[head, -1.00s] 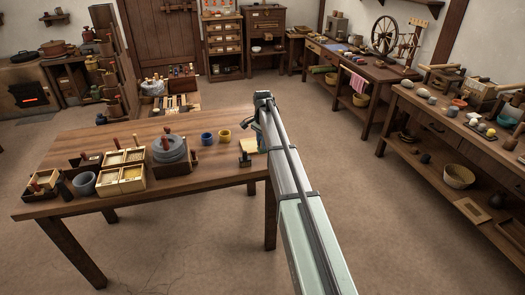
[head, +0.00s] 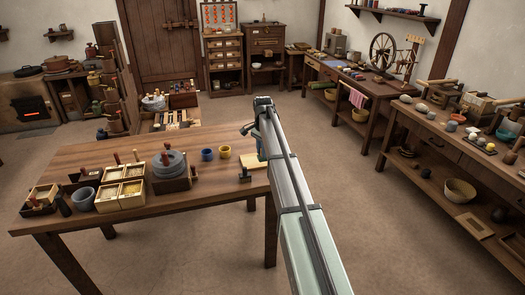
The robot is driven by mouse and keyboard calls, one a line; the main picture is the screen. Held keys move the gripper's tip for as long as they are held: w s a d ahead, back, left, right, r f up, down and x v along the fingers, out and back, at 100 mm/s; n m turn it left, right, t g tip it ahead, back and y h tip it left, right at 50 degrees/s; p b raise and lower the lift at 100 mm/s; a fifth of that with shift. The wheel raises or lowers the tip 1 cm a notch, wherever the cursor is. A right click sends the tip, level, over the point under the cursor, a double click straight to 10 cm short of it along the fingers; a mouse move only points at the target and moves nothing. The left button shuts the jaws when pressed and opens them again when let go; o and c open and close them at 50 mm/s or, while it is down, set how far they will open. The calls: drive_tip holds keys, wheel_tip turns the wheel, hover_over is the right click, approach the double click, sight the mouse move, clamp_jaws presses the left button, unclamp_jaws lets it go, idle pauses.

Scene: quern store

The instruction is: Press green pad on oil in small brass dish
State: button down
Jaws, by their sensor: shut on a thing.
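My gripper (head: 249,129) shows small at the far end of my pale arm, above the right end of the wooden table (head: 110,215). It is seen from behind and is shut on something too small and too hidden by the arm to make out. I cannot pick out the green pad or the small brass dish. A small dark block with an upright peg (head: 246,175) stands under the gripper near the table's right edge. A pale yellow board (head: 258,161) lies beside it, partly hidden by my arm.
A round grey stone quern (head: 170,165), pale divided boxes (head: 122,192) and a grey pot (head: 83,198) stand farther left. The table's front strip is clear. A long workbench (head: 450,150) stands at right.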

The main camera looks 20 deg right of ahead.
drive_tip(key=d+f, duration=0.1)
drive_tip(key=d, duration=0.7)
drive_tip(key=shift+a+f, duration=0.2)
drive_tip(key=shift+f, duration=2.9)
drive_tip(key=shift+f, duration=0.55)
drive_tip(key=shift+r, duration=0.1)
wheel_tip(320, 180, up, 7)
idle(0.8)
idle(0.6)
